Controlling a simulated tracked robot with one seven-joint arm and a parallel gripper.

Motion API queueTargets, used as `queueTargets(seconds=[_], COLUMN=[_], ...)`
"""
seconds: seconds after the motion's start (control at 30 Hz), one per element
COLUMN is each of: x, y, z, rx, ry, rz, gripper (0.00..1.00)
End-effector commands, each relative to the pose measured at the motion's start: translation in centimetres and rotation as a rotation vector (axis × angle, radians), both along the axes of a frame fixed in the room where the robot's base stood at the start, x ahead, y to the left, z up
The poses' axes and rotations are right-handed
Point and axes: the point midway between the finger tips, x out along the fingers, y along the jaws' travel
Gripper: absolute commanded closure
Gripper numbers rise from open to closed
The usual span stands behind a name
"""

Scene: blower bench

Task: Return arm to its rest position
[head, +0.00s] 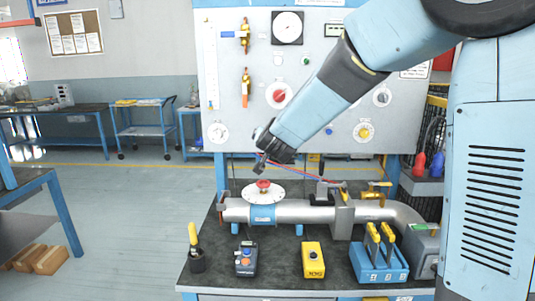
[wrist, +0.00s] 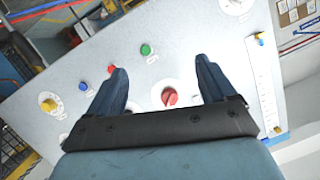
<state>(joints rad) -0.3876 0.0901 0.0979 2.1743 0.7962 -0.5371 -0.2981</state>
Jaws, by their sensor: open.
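My blue arm comes in from the upper right in the head view. My gripper (head: 262,166) hangs in front of the panel's lower left part, above the pipe (head: 300,211) and its red-topped valve (head: 263,184). In the wrist view my gripper (wrist: 165,85) is open. Its two dark fingers stand apart with nothing between them. The white panel (wrist: 185,40) lies beyond the fingers, and a red knob (wrist: 169,97) shows between them, farther off. I cannot tell the exact gap from my gripper to the panel.
The dark bench (head: 210,279) holds a screwdriver in a cup (head: 196,258), a blue-grey box (head: 246,262), a yellow box (head: 313,260) and a blue rack (head: 378,265) with yellow-handled items. The panel (head: 230,80) carries gauges, knobs and brass valves. Open floor (head: 130,210) lies to the left.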

Motion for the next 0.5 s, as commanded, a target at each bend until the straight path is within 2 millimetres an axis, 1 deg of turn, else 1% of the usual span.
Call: queueTargets(seconds=[0.03,0.17,0.2,0.37,0.5], x=[-0.9,-3.6,-4.5,-8.7,-12.8], y=[-1.0,-2.9,-3.5,-6.2,-8.8], z=[1.0,2.5,2.9,3.7,3.9], rx=[0.001,-0.01,-0.014,-0.046,-0.084], ry=[0.011,0.066,0.085,0.167,0.251], rz=[0.024,0.096,0.117,0.18,0.219], gripper=[0.16,0.16,0.16,0.16,0.16])
